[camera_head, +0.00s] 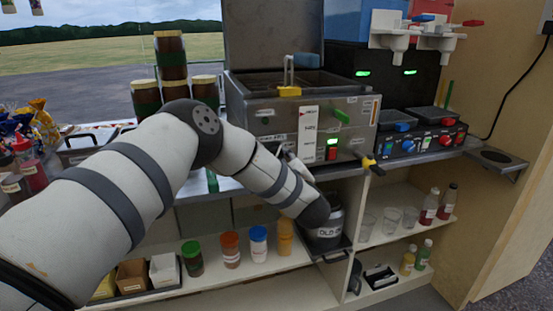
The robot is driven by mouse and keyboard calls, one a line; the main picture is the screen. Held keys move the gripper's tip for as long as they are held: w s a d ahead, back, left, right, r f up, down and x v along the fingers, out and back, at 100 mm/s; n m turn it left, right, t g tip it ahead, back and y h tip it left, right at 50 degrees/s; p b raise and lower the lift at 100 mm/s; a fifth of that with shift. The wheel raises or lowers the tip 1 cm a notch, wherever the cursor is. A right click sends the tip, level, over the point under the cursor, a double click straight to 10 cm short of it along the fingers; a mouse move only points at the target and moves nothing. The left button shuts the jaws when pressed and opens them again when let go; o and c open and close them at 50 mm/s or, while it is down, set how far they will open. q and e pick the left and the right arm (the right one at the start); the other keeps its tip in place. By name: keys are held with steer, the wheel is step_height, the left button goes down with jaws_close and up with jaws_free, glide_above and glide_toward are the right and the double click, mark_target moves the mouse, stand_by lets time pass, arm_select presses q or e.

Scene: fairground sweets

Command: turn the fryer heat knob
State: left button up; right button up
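The fryer (270,117) is a metal box at the centre of the counter, with its lid raised. A green knob-like handle (341,116) sits tilted on its front panel, at upper right. A red and green switch (332,149) is below it, beside a white label plate (308,132). I cannot read which control is the heat knob. My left arm reaches in from the left and bends in front of the fryer's lower left front, covering part of it. A pale link of it rises near the panel's lower edge. My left gripper appears hidden behind the forearm. My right gripper is out of view.
A yellow-handled tap (371,164) juts from the fryer's lower right. A hotplate unit (420,128) with coloured knobs stands to the right. Tall dark jars (171,58) stand on the left. A dark pot (327,232) and several shakers (258,243) sit on the shelf below.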

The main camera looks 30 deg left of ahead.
arm_select(q)
steer(key=shift+f, duration=0.1)
steer(key=o, duration=1.2)
steer(key=shift+c, duration=0.2)
steer(key=shift+d, duration=0.1)
steer(key=v, duration=1.2)
steer(key=shift+w, duration=0.1)
